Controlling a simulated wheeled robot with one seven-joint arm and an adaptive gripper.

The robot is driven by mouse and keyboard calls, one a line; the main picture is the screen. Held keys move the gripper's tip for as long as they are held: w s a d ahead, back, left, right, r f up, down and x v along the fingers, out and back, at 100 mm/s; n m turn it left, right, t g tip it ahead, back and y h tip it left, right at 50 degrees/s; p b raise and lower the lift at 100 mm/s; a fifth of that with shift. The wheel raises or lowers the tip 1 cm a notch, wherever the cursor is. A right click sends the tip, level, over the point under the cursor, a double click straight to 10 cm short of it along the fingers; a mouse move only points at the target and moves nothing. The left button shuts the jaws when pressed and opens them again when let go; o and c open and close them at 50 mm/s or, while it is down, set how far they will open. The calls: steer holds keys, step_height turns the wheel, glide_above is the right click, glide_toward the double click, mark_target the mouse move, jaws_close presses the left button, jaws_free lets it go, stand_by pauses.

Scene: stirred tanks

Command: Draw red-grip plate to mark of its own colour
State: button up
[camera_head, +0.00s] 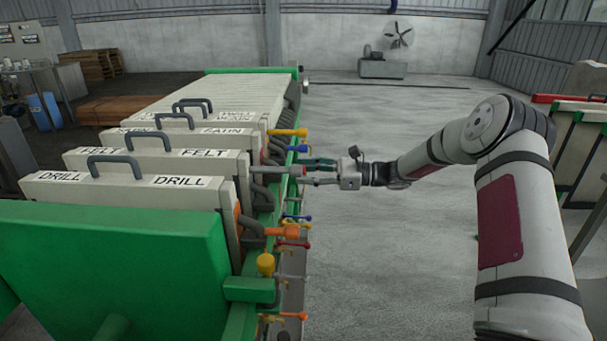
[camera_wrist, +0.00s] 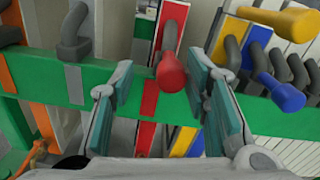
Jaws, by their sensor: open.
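The red grip (camera_wrist: 172,73) shows in the wrist view between my two spread fingers, apart from both as far as I can see. It sticks out toward the camera above the green rail, on a plate with a red edge strip (camera_wrist: 170,28). My gripper (camera_wrist: 163,88) is open around it. A red stripe (camera_wrist: 149,98) crosses the green rail just left of the grip. In the head view my gripper (camera_head: 306,172) reaches in from the right to the plate ends, near the FELT plate (camera_head: 165,160). The grip is mostly hidden there.
A yellow grip (camera_wrist: 275,18) and a blue grip (camera_wrist: 285,93) stick out close to the right of my fingers. A grey hook (camera_wrist: 75,30) is to the left. An orange grip (camera_head: 284,231) sits nearer on the DRILL plate (camera_head: 130,195). The floor to the right (camera_head: 380,270) is clear.

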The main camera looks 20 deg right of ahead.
steer(key=v, duration=1.1)
steer(key=shift+f, duration=0.1)
steer(key=w+a+m+b, duration=0.1)
steer(key=a+b, duration=0.3)
steer(key=w+a+m+b, duration=0.2)
steer(key=a+b, duration=0.1)
steer(key=b, duration=0.2)
steer(key=w+a+m+b, duration=0.1)
steer(key=w+a+b, duration=0.1)
steer(key=a+b, duration=0.2)
steer(key=shift+a, duration=0.3)
jaws_close()
